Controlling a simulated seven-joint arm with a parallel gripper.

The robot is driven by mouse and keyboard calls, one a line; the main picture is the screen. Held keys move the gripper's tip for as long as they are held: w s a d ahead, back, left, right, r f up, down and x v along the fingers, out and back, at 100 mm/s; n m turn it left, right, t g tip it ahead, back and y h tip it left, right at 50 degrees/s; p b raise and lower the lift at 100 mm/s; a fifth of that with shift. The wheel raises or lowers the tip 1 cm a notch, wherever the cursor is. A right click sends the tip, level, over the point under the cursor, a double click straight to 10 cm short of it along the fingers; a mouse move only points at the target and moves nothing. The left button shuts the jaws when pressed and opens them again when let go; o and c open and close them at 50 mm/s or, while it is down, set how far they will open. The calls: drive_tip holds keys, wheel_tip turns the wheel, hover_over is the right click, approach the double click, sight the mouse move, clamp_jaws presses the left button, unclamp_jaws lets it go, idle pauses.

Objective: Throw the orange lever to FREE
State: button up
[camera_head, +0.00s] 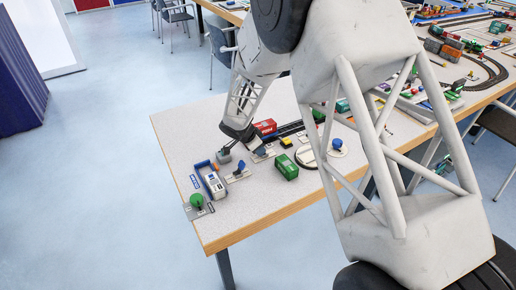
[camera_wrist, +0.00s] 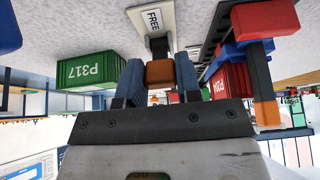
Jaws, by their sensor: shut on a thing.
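The orange lever's knob (camera_wrist: 160,73) is between the two blue fingers of my gripper (camera_wrist: 159,80) in the wrist view. The fingers are shut on it. The pale lever plate (camera_wrist: 152,18) behind it carries the word FREE, and a dark lever base shows on the plate. The FREE wording is beyond the knob, at the top of the view. In the head view my gripper (camera_head: 254,146) is low over the table between the red and green containers. The orange knob cannot be made out there, and the lever's exact tilt cannot be told.
In the head view, a green-knobbed lever (camera_head: 196,201) and blue-knobbed levers (camera_head: 241,166) stand nearby. The table's front corner (camera_head: 215,225) is clear.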

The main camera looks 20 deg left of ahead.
drive_tip(key=o, duration=0.9)
drive_tip(key=shift+r, duration=0.1)
drive_tip(key=shift+v, duration=3.8)
